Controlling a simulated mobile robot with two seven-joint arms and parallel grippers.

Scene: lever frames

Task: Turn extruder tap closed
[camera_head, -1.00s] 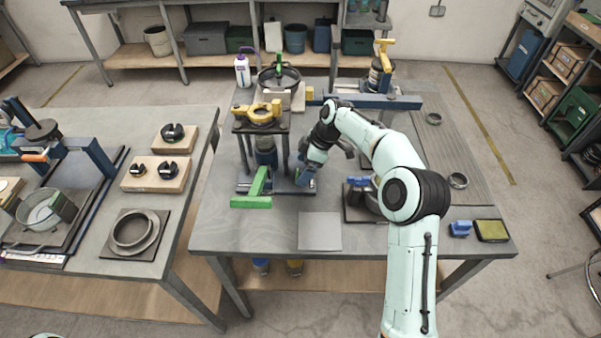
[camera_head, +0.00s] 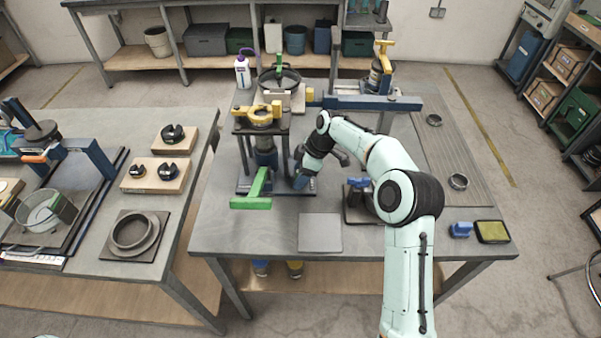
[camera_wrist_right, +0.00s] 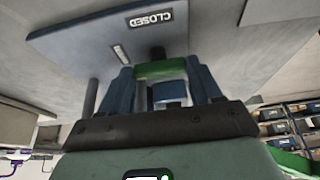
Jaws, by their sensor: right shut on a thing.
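The extruder (camera_head: 265,150) stands on the left side of the middle table, with a yellow ring-shaped top and a dark base plate. My right gripper (camera_head: 300,180) is low beside its right side. In the right wrist view my right gripper (camera_wrist_right: 166,78) is shut on a green tap handle (camera_wrist_right: 165,70), which lies across between the two blue fingers. A dark pivot (camera_wrist_right: 157,53) shows just behind the handle. A plate with a CLOSED label (camera_wrist_right: 150,18) lies beyond it. In the head view the tap handle is hidden by my gripper. My left gripper is out of view.
A blue beam (camera_head: 370,103) crosses behind my arm. A dark fixture with a blue handle (camera_head: 358,183) stands right of the gripper. The table front by the grey plate (camera_head: 320,232) is clear.

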